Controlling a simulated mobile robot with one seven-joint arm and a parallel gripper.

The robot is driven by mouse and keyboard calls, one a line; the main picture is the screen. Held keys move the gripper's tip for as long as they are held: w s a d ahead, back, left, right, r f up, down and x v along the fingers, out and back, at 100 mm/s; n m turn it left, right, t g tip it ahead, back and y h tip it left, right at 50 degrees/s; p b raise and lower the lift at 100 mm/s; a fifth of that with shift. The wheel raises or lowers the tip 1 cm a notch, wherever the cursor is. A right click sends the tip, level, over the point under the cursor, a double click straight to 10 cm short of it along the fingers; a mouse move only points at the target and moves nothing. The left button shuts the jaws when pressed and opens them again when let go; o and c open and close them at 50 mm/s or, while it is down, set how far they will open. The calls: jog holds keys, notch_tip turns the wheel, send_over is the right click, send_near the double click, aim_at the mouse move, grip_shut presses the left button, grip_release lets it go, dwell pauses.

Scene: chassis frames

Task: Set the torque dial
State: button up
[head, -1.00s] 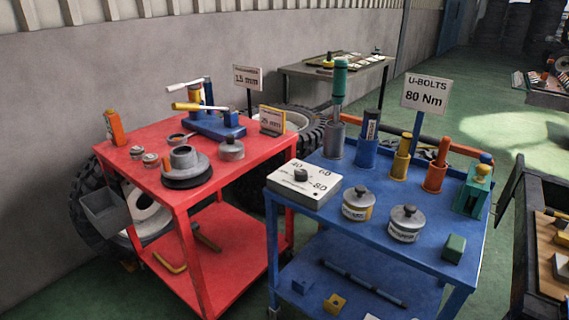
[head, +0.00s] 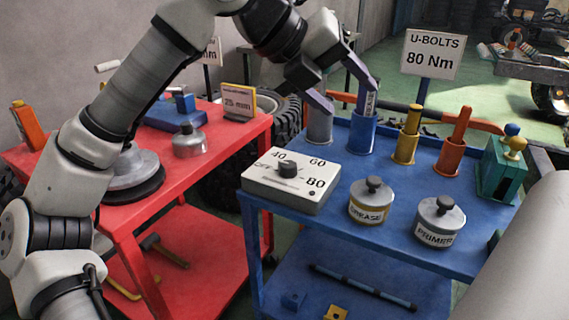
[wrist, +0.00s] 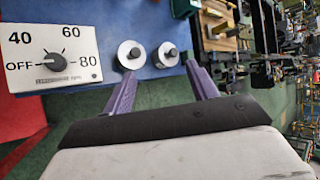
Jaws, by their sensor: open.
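The torque dial (head: 288,169) is a dark knob on a white box at the near left corner of the blue cart's top. Its face is marked 40, 60 and 80, and the wrist view also shows OFF on the left of the knob (wrist: 55,62). I cannot tell exactly where the knob points. A sign (head: 431,54) on the cart reads "U-BOLTS 80 Nm". My gripper (head: 352,97) is open and empty, raised above the cart's back row, up and right of the dial. In the wrist view its purple fingers are right of the dial box.
GREASE (head: 372,201) and PRIMER (head: 440,221) tins stand right of the dial box. A blue holder (head: 362,133), yellow holder (head: 406,147), orange holder (head: 454,160) and green block (head: 502,170) line the back. The red cart (head: 190,175) stands left. Cart top before the dial is clear.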

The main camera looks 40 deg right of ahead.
jog(key=w+d+f+n+t+y+b, duration=0.1)
jog(key=w+d+f+n+t+y, duration=0.1)
jog(key=w+f+n+t+y, duration=0.25)
jog(key=n+t+y+b, duration=0.1)
jog(key=n+t+y, duration=0.1)
jog(key=t+y, duration=0.1)
send_near(289, 164)
jog(key=shift+m, duration=0.25)
jog(key=b+x, duration=0.1)
jog(key=x, duration=0.7)
jog(key=shift+w+f+b, duration=0.15)
jog(key=shift+f+b, duration=0.2)
jog(key=shift+b, duration=0.05)
jog(key=c, duration=1)
